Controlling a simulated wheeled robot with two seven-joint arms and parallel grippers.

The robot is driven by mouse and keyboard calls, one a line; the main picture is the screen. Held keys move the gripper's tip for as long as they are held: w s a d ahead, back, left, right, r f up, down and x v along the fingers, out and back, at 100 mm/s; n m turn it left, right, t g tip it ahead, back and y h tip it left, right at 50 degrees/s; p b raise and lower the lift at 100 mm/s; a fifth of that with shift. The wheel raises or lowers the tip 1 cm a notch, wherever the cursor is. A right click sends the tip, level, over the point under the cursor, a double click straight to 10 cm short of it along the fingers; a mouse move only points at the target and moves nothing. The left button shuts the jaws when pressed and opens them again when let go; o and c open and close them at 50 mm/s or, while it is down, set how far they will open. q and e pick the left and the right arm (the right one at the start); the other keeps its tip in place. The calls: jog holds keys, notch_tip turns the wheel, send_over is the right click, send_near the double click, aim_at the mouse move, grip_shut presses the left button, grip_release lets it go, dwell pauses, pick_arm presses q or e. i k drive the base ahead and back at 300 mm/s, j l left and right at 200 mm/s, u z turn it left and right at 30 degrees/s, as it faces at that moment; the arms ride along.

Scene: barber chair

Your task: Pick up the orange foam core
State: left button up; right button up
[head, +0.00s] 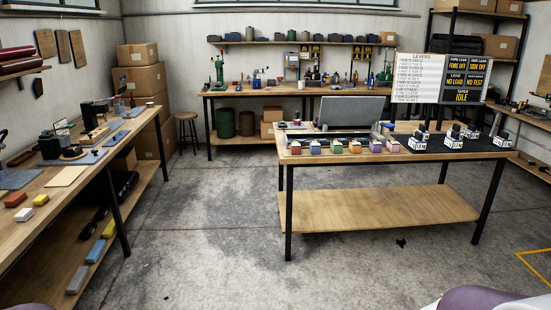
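A row of small coloured blocks stands along the front edge of the middle table (380,157). One of them looks orange (354,147), but the blocks are small and I cannot tell for sure which is the orange foam core. Neither of my grippers shows in the head view. Only rounded purple and white parts, likely mine, show at the bottom edge, far from the row.
A grey case (349,111) and a lever sign board (440,79) stand behind the blocks. White-labelled blocks (455,141) sit on a dark mat at right. A cluttered workbench (70,182) lines the left. The floor (210,235) between is mostly clear.

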aim_at(355, 146)
jog(key=i+l+z, duration=0.15)
jog(key=i+z, duration=0.15)
jog(key=i, duration=0.3)
jog(key=i+z, duration=0.3)
jog(key=i, duration=0.25)
jog(key=i+j+z, duration=0.15)
jog(key=i+z, duration=0.15)
jog(key=i, duration=0.3)
jog(key=i+j+z, duration=0.3)
jog(key=i, duration=0.25)
jog(key=i+l+u, duration=0.1)
jog(key=i, duration=0.35)
jog(key=i+l+u, duration=0.1)
jog(key=i, duration=0.4)
jog(key=i+l, duration=0.25)
jog(key=i, duration=0.2)
jog(key=i+l+u, duration=0.15)
jog(key=i, duration=0.3)
